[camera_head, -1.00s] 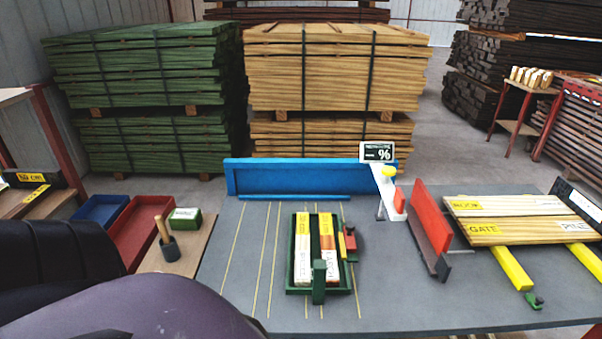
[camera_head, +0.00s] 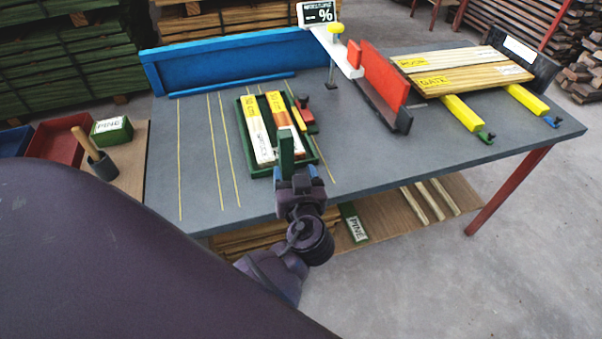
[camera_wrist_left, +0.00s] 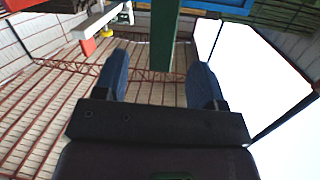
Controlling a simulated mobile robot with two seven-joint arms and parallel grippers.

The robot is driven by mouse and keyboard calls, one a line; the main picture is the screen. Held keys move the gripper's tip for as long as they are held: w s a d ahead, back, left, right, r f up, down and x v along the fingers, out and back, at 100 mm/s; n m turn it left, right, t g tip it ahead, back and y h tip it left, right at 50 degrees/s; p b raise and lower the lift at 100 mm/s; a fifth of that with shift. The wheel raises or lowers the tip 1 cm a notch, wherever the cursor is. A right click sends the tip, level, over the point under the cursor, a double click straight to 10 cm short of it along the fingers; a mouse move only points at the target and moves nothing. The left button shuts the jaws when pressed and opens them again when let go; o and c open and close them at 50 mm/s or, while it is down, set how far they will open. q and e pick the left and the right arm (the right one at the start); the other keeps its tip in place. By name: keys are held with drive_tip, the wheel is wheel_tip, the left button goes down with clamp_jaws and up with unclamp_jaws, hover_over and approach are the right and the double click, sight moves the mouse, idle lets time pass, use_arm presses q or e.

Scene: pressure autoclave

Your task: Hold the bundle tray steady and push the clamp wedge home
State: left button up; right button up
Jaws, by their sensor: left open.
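The green bundle tray (camera_head: 318,170) lies on the grey table and holds two labelled wood pieces (camera_head: 257,130), one with an orange band. The red clamp wedge (camera_head: 305,115) sits at the tray's right side beside a thin yellow strip. A green upright post (camera_head: 286,153) stands at the tray's near end. My left gripper (camera_head: 297,181) is at this post, at the table's front edge. In the left wrist view its two blue fingers (camera_wrist_left: 158,78) are open, with the post (camera_wrist_left: 163,35) between their tips and gaps on both sides. My right gripper is not in view.
A blue fence (camera_head: 235,62) runs along the table's back. A red block (camera_head: 383,78) and a stack of labelled boards (camera_head: 465,70) stand to the right. Table (camera_head: 400,150) right of the tray is clear.

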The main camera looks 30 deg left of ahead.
sight(283, 134)
use_arm(q)
drive_tip(key=w+a, duration=0.2)
drive_tip(key=w+a+r+n+y, duration=0.1)
drive_tip(key=w+a, duration=0.2)
drive_tip(key=w+a+r+n+y, duration=0.1)
drive_tip(key=w+a, duration=0.1)
drive_tip(key=a, duration=0.1)
drive_tip(key=shift+w+r, duration=0.1)
drive_tip(key=shift+w, duration=0.05)
idle(0.4)
clamp_jaws()
idle(0.3)
